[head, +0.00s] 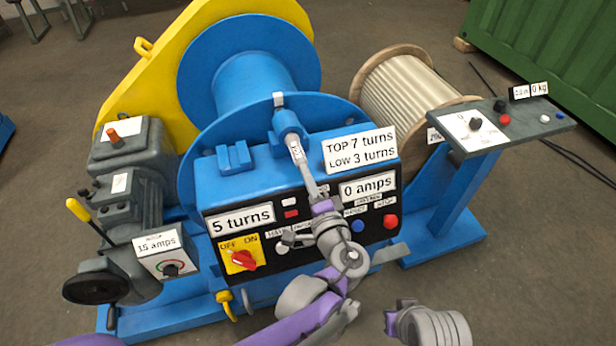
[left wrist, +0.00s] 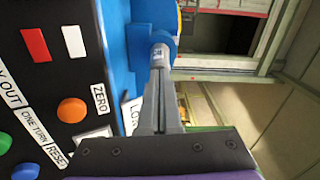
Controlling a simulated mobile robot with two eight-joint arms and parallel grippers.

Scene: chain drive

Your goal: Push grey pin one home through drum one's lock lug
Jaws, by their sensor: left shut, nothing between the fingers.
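Drum one (head: 245,85) is the big blue drum with wide flanges, behind the control box. A blue round lug (head: 286,124) stands at the box's top edge, in front of the drum's near flange. The grey pin (head: 296,150), with a small white label, sits in this lug with its near end out. In the left wrist view the pin (left wrist: 160,56) points into the blue lug (left wrist: 165,40). My left gripper (left wrist: 160,75) is shut and empty, its fingertips against or very near the pin's end. The pin's far end is hidden.
The control box (head: 300,200) with switches and label plates lies under my left arm. A grey motor (head: 135,165) stands left, a wooden cable reel (head: 405,90) behind right, and a panel on a blue stand (head: 450,190) at right.

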